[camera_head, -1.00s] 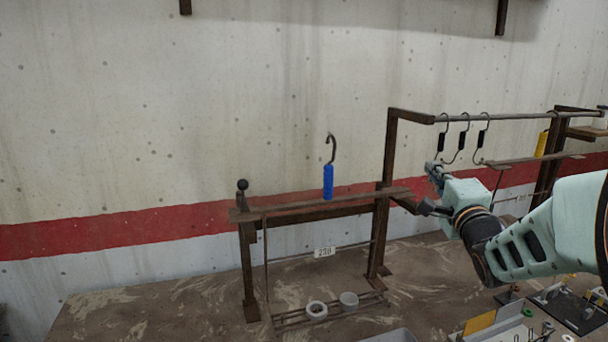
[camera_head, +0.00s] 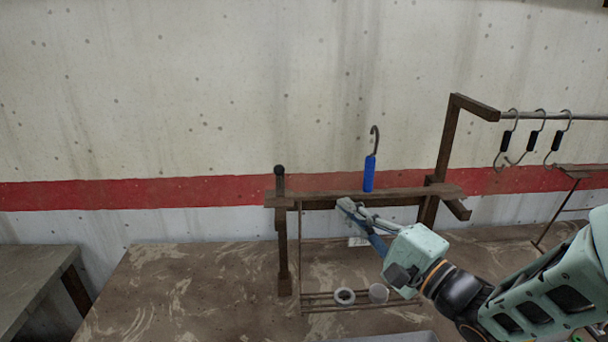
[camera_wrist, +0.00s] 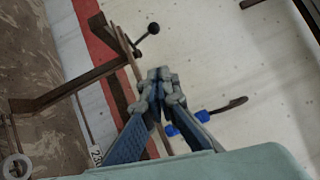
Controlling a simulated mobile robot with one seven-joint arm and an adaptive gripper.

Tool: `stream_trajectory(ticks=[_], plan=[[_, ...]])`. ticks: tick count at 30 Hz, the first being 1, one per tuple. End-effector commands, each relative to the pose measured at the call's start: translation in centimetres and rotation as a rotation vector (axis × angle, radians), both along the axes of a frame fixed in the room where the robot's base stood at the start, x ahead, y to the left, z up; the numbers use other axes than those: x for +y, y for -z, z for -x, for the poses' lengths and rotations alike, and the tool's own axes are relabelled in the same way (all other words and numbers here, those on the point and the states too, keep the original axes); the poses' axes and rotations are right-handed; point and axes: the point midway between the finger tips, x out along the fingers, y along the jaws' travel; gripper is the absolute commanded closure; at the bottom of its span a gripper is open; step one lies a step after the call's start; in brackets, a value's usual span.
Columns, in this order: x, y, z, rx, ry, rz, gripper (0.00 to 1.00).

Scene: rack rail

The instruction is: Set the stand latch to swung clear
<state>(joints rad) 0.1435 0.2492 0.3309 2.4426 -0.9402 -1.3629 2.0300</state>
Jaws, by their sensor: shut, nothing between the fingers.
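The stand (camera_head: 330,194) is a brown metal frame with a top rail, standing on the bench. At its left end a short lever with a black ball knob (camera_head: 279,170), seemingly the latch, points up; it also shows in the wrist view (camera_wrist: 153,28). A hook with a blue handle (camera_head: 369,174) stands upright at the rail, and part of it shows in the wrist view (camera_wrist: 200,116). My gripper (camera_head: 347,207) is shut and empty in front of the rail, right of the knob and apart from it. It hides part of the stand and its label.
A taller frame at right carries several black-handled hooks (camera_head: 533,140) on a bar. A separate table (camera_head: 35,285) is at left. The bench (camera_head: 180,285) left of the stand is clear.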

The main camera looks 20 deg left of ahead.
Motion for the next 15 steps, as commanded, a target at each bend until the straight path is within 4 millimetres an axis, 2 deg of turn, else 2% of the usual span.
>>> stream_trajectory(ticks=[8,11,15], plan=[[0.2,0.0,-0.2,-0.001,0.002,0.000,1.00],[0.9,-0.2,-0.6,-0.002,0.001,0.000,1.00],[3.0,-0.6,-1.6,0.000,-0.001,0.000,1.00]])
